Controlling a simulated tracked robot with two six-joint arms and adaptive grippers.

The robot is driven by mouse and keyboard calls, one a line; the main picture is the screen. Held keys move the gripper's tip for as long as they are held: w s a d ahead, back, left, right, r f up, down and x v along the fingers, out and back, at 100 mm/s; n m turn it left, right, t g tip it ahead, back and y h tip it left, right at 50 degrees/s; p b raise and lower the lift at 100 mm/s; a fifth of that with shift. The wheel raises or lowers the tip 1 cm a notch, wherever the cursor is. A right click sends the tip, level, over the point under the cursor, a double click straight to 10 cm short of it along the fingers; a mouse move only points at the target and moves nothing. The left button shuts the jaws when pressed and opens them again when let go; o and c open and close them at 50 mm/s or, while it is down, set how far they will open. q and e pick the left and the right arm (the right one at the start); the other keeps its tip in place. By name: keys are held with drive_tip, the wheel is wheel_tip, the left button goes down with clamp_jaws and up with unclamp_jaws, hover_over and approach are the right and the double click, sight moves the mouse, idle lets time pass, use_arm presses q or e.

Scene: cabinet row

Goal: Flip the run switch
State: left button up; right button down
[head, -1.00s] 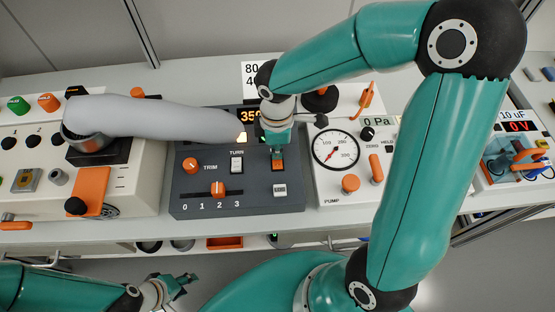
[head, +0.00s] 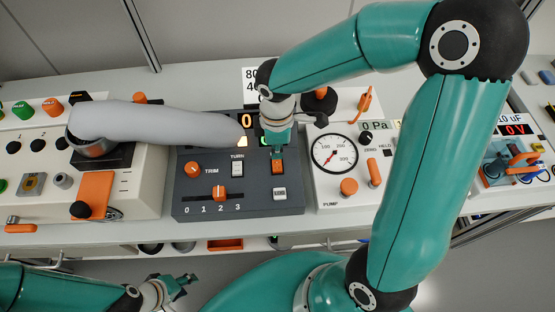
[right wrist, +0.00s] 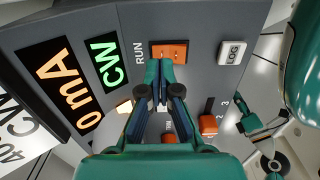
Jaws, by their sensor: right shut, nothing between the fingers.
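The run switch (right wrist: 169,50) is an orange rocker beside the word RUN on the dark panel. In the head view the orange switch (head: 278,168) sits right of the white TURN switch. My right gripper (head: 278,153) is shut and empty, just above the switch in the picture. In the right wrist view its fingertips (right wrist: 160,66) lie at the switch's lower edge; I cannot tell whether they touch. The panel display (right wrist: 60,84) reads 0 mA, with a green CW (right wrist: 104,61) beside it. My left gripper (head: 178,284) appears open and empty, low in front of the bench.
A white LOG button (right wrist: 232,52) is near the run switch. The dark panel (head: 262,203) also carries an orange TRIM knob (head: 193,169) and a slider (head: 220,193). A large grey tube (head: 160,122) crosses its left part. A pump box with a gauge (head: 334,153) stands right.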

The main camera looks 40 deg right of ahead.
sight(277, 162)
drive_tip(key=shift+r+p, duration=1.55)
drive_tip(key=shift+r, duration=0.7)
use_arm(q)
wheel_tip(277, 162, up, 4)
drive_tip(key=shift+f, duration=0.2)
drive_tip(key=shift+s, duration=0.1)
use_arm(e)
drive_tip(key=shift+f, duration=0.1)
